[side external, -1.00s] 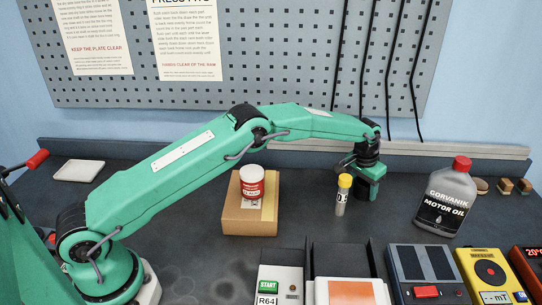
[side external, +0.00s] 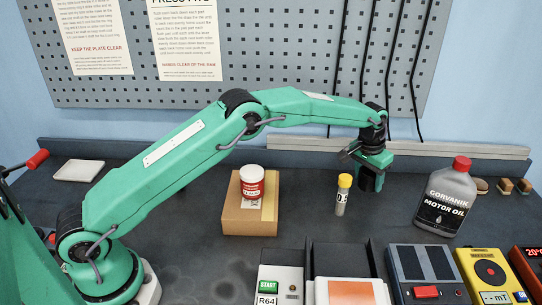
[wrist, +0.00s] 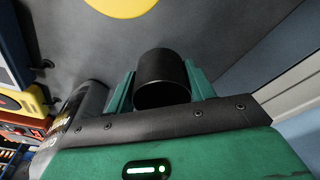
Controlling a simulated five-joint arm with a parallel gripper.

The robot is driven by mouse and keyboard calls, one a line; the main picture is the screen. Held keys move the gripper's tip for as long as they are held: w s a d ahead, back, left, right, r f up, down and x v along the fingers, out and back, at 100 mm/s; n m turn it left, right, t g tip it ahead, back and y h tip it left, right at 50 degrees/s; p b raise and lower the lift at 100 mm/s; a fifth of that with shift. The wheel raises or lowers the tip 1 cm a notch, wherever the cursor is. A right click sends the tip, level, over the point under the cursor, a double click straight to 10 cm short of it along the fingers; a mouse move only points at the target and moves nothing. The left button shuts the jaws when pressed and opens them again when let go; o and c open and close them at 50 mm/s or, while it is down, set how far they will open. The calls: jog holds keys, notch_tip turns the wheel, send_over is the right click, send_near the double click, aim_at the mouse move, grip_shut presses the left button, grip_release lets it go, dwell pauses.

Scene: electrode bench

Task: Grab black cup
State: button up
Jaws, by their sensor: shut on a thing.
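The black cup (wrist: 162,72) is between the two green fingers of my gripper (wrist: 161,88) in the wrist view. The fingers are shut on its sides. In the side external view my gripper (side external: 371,172) points down at the end of the arm, with the dark cup (side external: 370,183) partly hidden between its fingers. The cup looks raised slightly above the bench, behind and to the right of the yellow-capped vial.
The vial (side external: 342,196) stands left of my gripper and the motor oil bottle (side external: 447,201) stands to its right. A red-and-white jar (side external: 252,183) sits on a cardboard box (side external: 240,216). Instruments, including a yellow meter (side external: 490,276), line the front edge.

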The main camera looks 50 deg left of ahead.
jog(key=s+d+r, duration=0.5)
jog(key=s+d, duration=0.1)
jog(key=d, duration=0.1)
jog(key=shift+s+r, duration=0.2)
jog(key=shift+r, duration=0.15)
jog(key=shift+d, duration=0.1)
